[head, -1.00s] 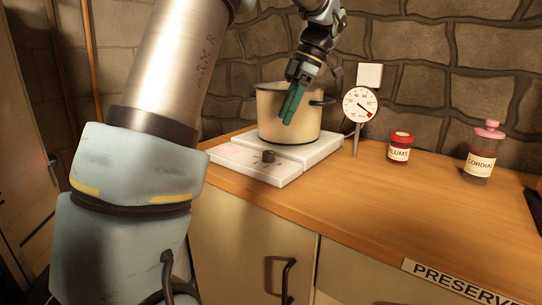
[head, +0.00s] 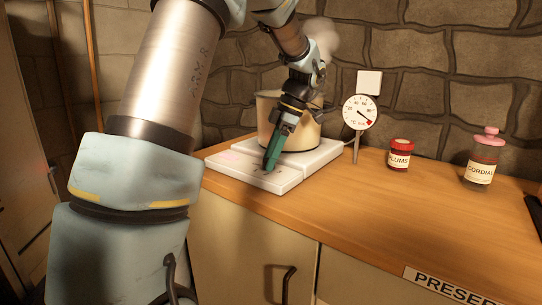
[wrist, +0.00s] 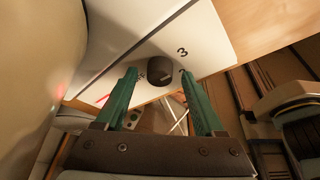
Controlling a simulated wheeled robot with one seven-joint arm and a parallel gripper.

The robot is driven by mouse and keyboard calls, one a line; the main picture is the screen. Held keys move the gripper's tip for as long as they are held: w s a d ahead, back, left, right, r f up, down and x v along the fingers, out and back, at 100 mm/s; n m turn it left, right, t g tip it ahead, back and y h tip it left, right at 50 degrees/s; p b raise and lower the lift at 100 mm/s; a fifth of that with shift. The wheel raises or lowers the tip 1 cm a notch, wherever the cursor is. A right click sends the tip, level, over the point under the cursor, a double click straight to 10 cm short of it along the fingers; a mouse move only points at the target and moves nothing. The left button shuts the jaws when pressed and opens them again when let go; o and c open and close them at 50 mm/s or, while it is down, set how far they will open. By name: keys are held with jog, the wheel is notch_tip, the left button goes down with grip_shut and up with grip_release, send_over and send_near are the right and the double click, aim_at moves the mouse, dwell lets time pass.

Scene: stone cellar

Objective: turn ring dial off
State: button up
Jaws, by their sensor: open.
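The ring dial (wrist: 161,72) is a dark round knob on the white hot plate (head: 288,184). In the wrist view a "3" is printed beside it, with other marks partly covered by the fingers. My gripper (head: 269,167) has green fingers and points down at the front of the hot plate. In the wrist view my gripper (wrist: 158,77) is open, its fingertips on either side of the dial. I cannot tell whether they touch it. In the head view the dial is hidden behind my gripper.
A cream pot (head: 302,138) stands on the hot plate close behind my gripper, with pale steam (head: 320,38) above. A thermometer dial (head: 360,112) stands right of it. A plums jar (head: 400,155) and cordial bottle (head: 482,160) are farther right on the wooden counter (head: 350,205).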

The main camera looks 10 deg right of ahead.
grip_shut()
dwell(0.4)
